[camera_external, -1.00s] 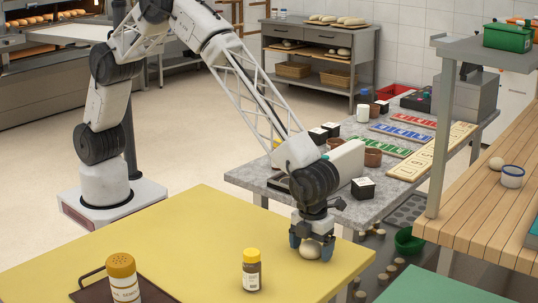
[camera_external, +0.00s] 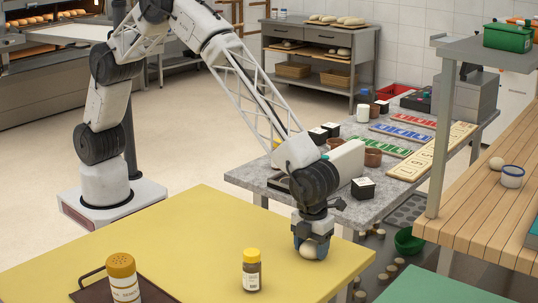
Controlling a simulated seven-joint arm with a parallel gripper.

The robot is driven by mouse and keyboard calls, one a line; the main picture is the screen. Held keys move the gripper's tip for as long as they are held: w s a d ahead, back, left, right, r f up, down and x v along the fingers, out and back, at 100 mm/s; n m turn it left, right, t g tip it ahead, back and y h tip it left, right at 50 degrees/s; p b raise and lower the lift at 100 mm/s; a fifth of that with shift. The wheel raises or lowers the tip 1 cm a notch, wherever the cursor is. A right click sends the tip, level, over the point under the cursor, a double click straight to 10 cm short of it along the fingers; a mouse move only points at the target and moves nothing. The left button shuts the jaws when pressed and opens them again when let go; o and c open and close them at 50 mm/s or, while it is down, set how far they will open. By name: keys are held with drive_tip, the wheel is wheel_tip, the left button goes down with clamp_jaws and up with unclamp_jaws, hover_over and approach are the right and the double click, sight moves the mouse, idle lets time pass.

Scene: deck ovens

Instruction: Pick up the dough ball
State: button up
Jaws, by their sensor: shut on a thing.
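A pale, round dough ball (camera_external: 308,252) sits at the right part of the yellow table (camera_external: 205,240), near its back right edge. My gripper (camera_external: 311,249) points down over it, with its dark blue fingers shut on the ball from both sides. The upper part of the ball is hidden by the gripper. The ball appears to be at the table surface; I cannot tell any gap below it. Another pale ball (camera_external: 496,163) lies on the wooden slatted table at the right.
A small jar with a yellow cap (camera_external: 251,271) stands left of my gripper. A shaker with an ochre lid (camera_external: 123,279) stands on a dark tray (camera_external: 84,296) at front left. A grey table (camera_external: 262,178) with small boxes and pots is behind. The yellow table's middle is clear.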

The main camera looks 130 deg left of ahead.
sight(311, 241)
drive_tip(key=shift+r, duration=0.1)
drive_tip(key=shift+r, duration=0.45)
wheel_tip(311, 241, up, 3)
drive_tip(key=shift+s+f, duration=0.1)
drive_tip(key=shift+f, duration=0.1)
drive_tip(key=s, duration=0.9)
drive_tip(key=s+r, duration=0.1)
drive_tip(key=s, duration=0.3)
drive_tip(key=shift+s+d, duration=0.15)
drive_tip(key=shift+d, duration=0.05)
drive_tip(key=shift+s+r, duration=0.15)
drive_tip(key=shift+s, duration=1.1)
